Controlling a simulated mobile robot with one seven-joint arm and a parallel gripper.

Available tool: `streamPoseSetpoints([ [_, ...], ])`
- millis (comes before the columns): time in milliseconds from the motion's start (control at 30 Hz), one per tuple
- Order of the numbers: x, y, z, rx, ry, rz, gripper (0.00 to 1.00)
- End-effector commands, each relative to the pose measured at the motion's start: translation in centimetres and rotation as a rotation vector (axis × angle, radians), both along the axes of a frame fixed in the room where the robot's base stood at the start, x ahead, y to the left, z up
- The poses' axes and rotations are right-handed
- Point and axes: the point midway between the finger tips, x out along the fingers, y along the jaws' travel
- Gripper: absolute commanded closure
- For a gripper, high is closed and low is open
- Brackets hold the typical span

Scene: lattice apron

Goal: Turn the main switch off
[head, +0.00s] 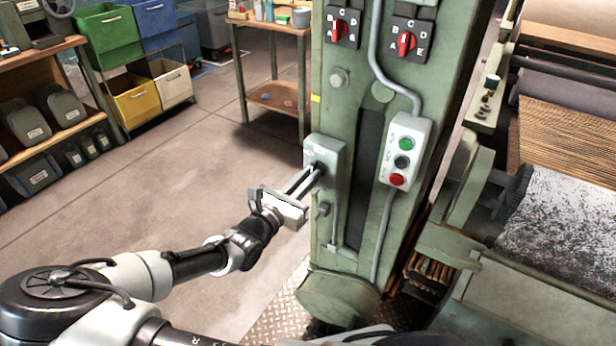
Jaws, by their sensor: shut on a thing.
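The main switch (325,154) looks to be the small pale green box on the front of a green machine column. Its dark knob (321,169) is partly hidden by my gripper's fingertips, so its position cannot be read. The fingers are shut on the knob.
A control box with green, black and red buttons (403,153) sits right of the switch. Two red rotary selectors (406,43) are higher on the column (371,150). A grey conduit runs beside them. Open floor (150,200) lies left; rollers and cloth are right.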

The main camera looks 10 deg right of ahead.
Motion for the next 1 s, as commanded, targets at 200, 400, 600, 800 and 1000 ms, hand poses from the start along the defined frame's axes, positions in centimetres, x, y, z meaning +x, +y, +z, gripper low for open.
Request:
streamPoseSetpoints([
  [200,-0.01,-0.03,0.27,-0.022,0.021,-0.001,1.00],
  [400,0.04,0.01,0.59,-0.089,0.091,-0.002,1.00],
  [600,0.10,0.07,0.68,-0.205,0.206,-0.001,1.00],
  [800,0.21,0.18,0.51,-0.339,0.340,-0.001,1.00],
  [1000,0.28,0.25,0.29,-0.473,0.474,-0.002,1.00],
])
